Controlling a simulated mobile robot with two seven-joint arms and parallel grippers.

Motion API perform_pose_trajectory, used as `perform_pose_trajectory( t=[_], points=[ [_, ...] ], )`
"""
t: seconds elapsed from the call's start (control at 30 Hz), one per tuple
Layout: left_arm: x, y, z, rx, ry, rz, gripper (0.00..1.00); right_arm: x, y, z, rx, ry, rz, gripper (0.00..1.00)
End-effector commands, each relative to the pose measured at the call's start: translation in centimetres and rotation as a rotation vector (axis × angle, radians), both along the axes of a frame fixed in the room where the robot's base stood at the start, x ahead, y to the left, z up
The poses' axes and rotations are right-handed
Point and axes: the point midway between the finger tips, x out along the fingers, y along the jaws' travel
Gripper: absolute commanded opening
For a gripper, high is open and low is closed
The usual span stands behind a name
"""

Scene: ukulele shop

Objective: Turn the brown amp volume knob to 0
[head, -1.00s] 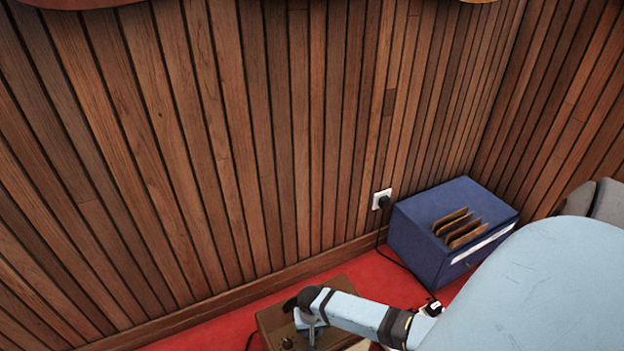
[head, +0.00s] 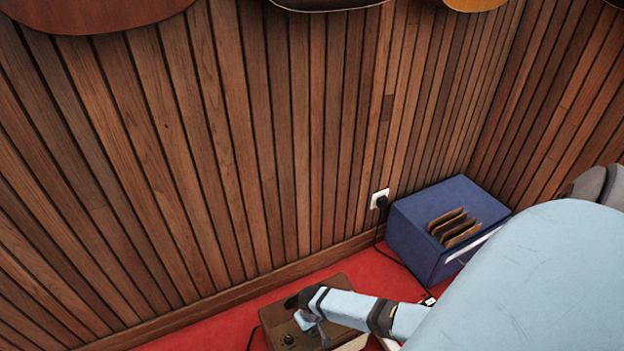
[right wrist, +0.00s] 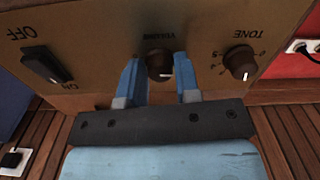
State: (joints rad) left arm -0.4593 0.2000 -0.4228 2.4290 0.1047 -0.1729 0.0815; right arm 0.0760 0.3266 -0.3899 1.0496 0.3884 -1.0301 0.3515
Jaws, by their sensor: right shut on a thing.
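The brown amp (head: 340,283) stands on the red floor by the wall at the bottom of the head view. My right gripper (head: 318,328) is at its panel. In the right wrist view the lettering is upside down, and the volume knob (right wrist: 159,64) sits between the two blue fingers of my right gripper (right wrist: 160,82), which is shut on it. A pale mark shows on the knob's lower right edge. The tone knob (right wrist: 240,61) is to its right and an OFF/ON rocker switch (right wrist: 45,66) to its left. The volume scale is hidden. My left gripper is out of view.
A blue box (head: 420,240) with several brown slats on top stands to the right of the amp. A wall outlet (head: 380,198) with a black plug and cord is above the floor. Several instrument bodies hang along the top edge. Red floor lies between amp and box.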

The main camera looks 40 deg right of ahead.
Motion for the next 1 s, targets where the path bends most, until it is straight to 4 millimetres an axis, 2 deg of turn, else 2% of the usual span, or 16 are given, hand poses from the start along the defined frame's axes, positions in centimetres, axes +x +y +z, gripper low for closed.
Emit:
perform_pose_trajectory(
  t=[0.07, 0.4, 1.0],
  points=[
    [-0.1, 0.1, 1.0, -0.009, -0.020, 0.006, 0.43, -0.1, 0.0, 0.3, 0.000, 0.002, 0.056, 0.07],
    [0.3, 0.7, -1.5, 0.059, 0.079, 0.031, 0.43, -0.1, 0.0, 0.0, -0.001, 0.001, 0.229, 0.07],
    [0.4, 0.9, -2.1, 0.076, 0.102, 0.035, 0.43, -0.1, 0.0, -0.1, 0.000, 0.001, 0.274, 0.07]
  ],
)
